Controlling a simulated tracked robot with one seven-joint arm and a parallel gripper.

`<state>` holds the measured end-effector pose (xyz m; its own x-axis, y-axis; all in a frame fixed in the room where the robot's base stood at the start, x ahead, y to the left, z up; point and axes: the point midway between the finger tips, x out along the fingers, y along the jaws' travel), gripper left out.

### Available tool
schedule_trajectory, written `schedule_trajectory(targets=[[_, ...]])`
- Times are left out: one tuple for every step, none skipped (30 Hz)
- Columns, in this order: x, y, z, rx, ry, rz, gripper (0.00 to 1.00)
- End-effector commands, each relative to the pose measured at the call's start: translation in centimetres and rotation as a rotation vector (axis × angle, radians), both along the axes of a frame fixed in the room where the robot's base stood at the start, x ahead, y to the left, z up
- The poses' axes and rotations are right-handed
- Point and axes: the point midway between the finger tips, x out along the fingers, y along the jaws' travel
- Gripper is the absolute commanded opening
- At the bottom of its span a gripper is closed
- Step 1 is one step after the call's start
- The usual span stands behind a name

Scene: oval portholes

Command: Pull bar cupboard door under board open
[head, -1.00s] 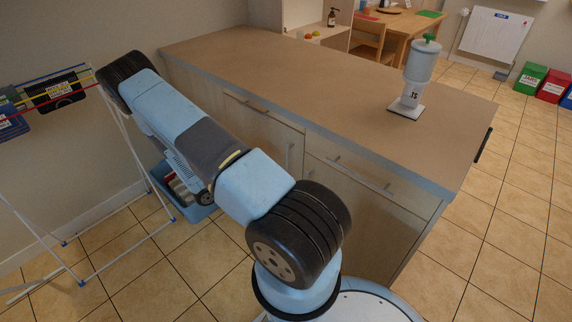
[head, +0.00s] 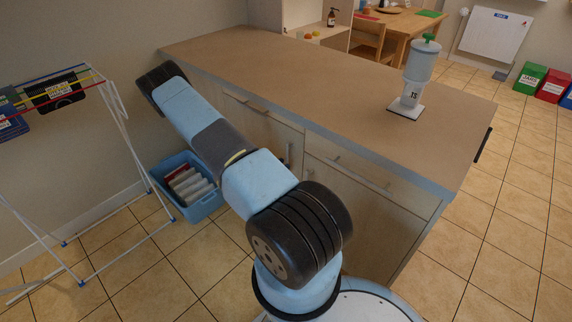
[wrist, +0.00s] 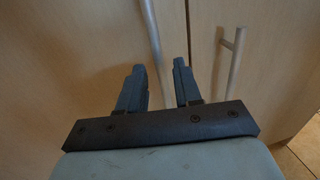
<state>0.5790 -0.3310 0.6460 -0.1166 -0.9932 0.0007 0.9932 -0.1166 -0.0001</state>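A pale wood cupboard door (head: 277,135) with a dark upright bar stands under the brown worktop (head: 250,60) in the head view. In the wrist view, one bar handle (wrist: 152,35) runs upright on the left door (wrist: 70,50). A second bar handle (wrist: 233,65) is on the right door (wrist: 275,60), past the upright seam. My gripper (wrist: 158,75) is open, its two dark fingers apart. The left handle's lower part shows between the fingers; I cannot tell whether they touch it. In the head view my gripper is hidden behind my arm.
A blue crate (head: 188,186) of packages is on the floor left of the cupboard. A drying rack (head: 115,130) stands farther left. A white dispenser (head: 412,80) stands on the worktop. Drawer handles (head: 362,175) stick out on the front.

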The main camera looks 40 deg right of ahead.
Motion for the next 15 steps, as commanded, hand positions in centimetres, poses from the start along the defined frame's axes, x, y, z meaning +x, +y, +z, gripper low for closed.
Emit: schedule_trajectory(targets=[[-0.2, -0.8, 0.0, 0.0, 0.0, -0.003, 0.34], [-0.2, -1.2, 0.0, 0.0, 0.0, -0.003, 0.34], [-0.2, -1.7, 0.0, 0.001, 0.0, -0.002, 0.34], [-0.3, -2.0, 0.0, 0.001, 0.0, -0.002, 0.34], [-0.3, -2.3, 0.0, 0.001, 0.0, -0.002, 0.34], [-0.4, -2.6, 0.0, 0.001, 0.0, -0.002, 0.34], [-0.4, -2.8, 0.0, 0.001, 0.0, -0.002, 0.34], [-0.4, -3.0, 0.0, 0.001, 0.0, -0.001, 0.34], [-0.4, -3.2, 0.0, 0.001, 0.0, 0.0, 0.34], [-0.4, -3.3, 0.0, 0.001, 0.0, 0.0, 0.34], [-0.4, -3.4, 0.0, 0.001, 0.0, 0.0, 0.34], [-0.4, -3.5, 0.0, 0.001, 0.0, 0.0, 0.34], [-0.4, -3.5, 0.0, 0.001, 0.0, 0.0, 0.34], [-0.4, -3.5, 0.0, 0.001, 0.0, 0.0, 0.34], [-0.4, -3.5, 0.0, 0.001, 0.0, 0.0, 0.34]])
